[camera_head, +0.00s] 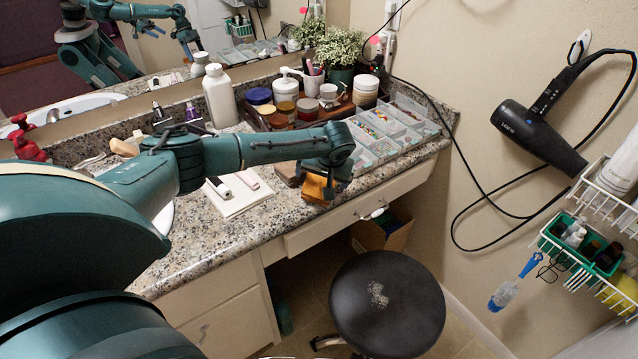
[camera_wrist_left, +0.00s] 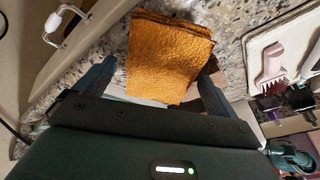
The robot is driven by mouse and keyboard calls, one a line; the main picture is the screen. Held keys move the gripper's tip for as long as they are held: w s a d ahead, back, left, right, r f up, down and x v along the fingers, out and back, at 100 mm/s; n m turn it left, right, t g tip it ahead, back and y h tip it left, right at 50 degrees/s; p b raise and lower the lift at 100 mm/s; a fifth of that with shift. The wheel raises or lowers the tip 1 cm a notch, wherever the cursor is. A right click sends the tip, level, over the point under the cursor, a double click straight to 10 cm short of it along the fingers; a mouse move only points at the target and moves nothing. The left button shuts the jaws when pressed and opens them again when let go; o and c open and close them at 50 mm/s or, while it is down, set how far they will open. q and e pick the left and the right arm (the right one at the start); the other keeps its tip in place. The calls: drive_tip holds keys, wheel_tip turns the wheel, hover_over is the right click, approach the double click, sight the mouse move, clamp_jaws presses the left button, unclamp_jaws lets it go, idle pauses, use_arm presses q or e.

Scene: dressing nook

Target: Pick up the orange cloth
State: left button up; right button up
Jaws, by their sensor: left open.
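The orange cloth (camera_head: 314,189) is a small, folded, textured piece at the front edge of the granite counter (camera_head: 248,227), above the drawer front. In the left wrist view the cloth (camera_wrist_left: 168,50) lies over the speckled granite, between the two blue fingers. My left gripper (camera_head: 322,183) is right above the cloth and pointing down at it. In the wrist view its fingers (camera_wrist_left: 153,88) are open, one on each side of the cloth's near part. I cannot tell whether they touch it. In the head view the gripper hides part of the cloth. My right gripper is not in view.
A white towel (camera_head: 232,203) with small items lies left of the cloth. A clear organizer (camera_head: 378,150) and a dark tray of jars (camera_head: 262,118) stand behind. A black stool (camera_head: 388,305) stands below. The drawer handle (camera_head: 373,213) is close by. A hairdryer (camera_head: 540,135) hangs on the wall.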

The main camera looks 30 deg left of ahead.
use_arm(q)
drive_tip(key=shift+f, duration=0.15)
drive_tip(key=c, duration=1.1)
